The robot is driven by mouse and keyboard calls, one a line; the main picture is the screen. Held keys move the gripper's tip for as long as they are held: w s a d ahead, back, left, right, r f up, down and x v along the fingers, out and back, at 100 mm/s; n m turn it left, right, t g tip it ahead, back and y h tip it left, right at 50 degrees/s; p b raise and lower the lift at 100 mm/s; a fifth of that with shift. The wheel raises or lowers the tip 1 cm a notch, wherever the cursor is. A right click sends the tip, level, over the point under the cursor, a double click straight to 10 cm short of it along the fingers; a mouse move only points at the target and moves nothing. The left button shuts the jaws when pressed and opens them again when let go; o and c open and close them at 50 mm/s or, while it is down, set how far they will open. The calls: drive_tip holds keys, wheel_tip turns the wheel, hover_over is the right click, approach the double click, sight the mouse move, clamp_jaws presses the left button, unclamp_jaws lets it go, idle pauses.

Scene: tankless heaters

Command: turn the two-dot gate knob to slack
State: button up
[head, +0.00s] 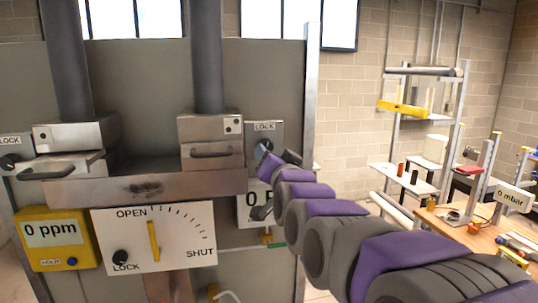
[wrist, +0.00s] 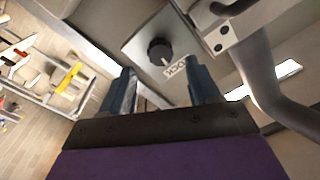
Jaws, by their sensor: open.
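The two-dot gate (head: 210,150) is a metal box with a dark handle and a plate bearing two dots, below the right pipe. The two dots (wrist: 221,38) also show in the wrist view. Its knob (wrist: 158,51) is black and round on a grey plate (head: 265,128) right of the gate. A LOCK label (wrist: 174,69) sits beside the knob and reads upside down in the wrist view.
A second gate (head: 75,150) with its own LOCK knob (head: 10,161) stands at the left. Below are a yellow 0 ppm meter (head: 55,238) and an OPEN/SHUT dial panel (head: 153,238). A metal post (head: 311,95) stands right of the panel. A workbench (head: 465,235) is at the right.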

drive_tip(key=v, duration=1.2)
drive_tip(key=shift+w+f, duration=0.15)
